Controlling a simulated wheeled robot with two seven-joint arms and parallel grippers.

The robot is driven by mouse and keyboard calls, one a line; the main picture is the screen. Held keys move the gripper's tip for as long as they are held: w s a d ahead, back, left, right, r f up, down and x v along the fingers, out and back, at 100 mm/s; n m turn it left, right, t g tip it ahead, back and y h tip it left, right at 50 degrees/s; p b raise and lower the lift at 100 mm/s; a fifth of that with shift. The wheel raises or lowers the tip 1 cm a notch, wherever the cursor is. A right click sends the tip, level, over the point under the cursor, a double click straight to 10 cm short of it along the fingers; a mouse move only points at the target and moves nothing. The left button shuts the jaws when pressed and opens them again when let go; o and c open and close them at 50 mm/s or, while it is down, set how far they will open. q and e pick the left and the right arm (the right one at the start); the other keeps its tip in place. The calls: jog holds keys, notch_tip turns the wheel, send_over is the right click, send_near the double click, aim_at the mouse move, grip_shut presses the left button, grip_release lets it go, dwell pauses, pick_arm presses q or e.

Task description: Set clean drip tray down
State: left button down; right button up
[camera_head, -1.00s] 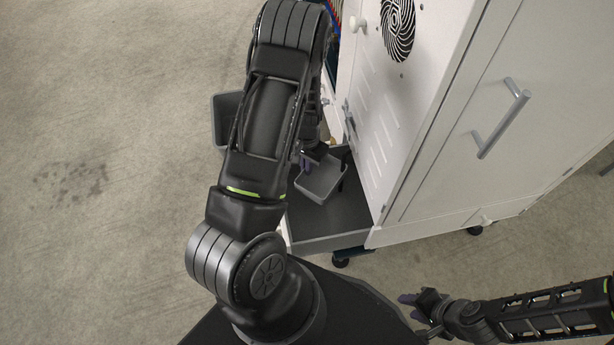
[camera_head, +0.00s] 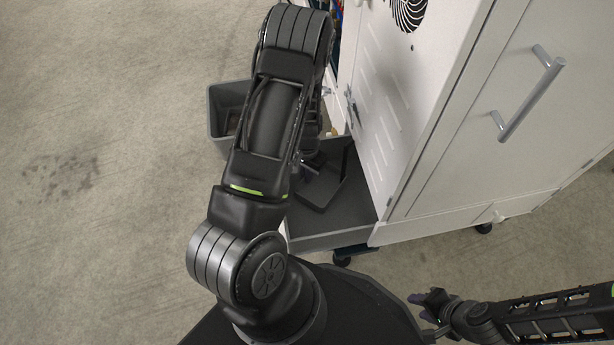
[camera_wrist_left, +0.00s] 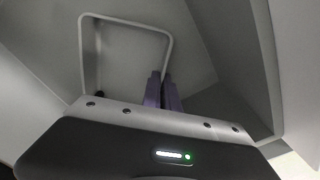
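The small grey drip tray (camera_head: 324,190) is inside the low, dark, open-topped base section (camera_head: 352,205) at the foot of the white cabinet. Its pale rim and interior show in the left wrist view (camera_wrist_left: 125,55). My left gripper (camera_head: 308,172) is at the tray's wall, mostly hidden by my own arm in the head view. In the left wrist view its purple fingers (camera_wrist_left: 163,90) are close together on the tray's near rim. Whether the tray's underside touches the base floor is unclear. My right gripper (camera_head: 428,300) is empty, away from the cabinet at lower right.
The white cabinet (camera_head: 440,100) with its bar handle (camera_head: 530,100) stands to the right of the tray. A dark grey bin (camera_head: 222,115) is left of the base section, partly behind my left arm. The concrete floor at left is clear.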

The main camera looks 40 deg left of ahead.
pick_arm(q)
jog(key=shift+f, duration=0.1)
jog(key=shift+f, duration=0.1)
jog(key=c, duration=2.1)
grip_release()
jog(key=o, duration=0.5)
jog(key=shift+c, duration=0.2)
jog(key=shift+r+p, duration=0.35)
jog(key=shift+r, duration=0.2)
notch_tip(320, 180, up, 11)
jog(key=p, duration=0.4)
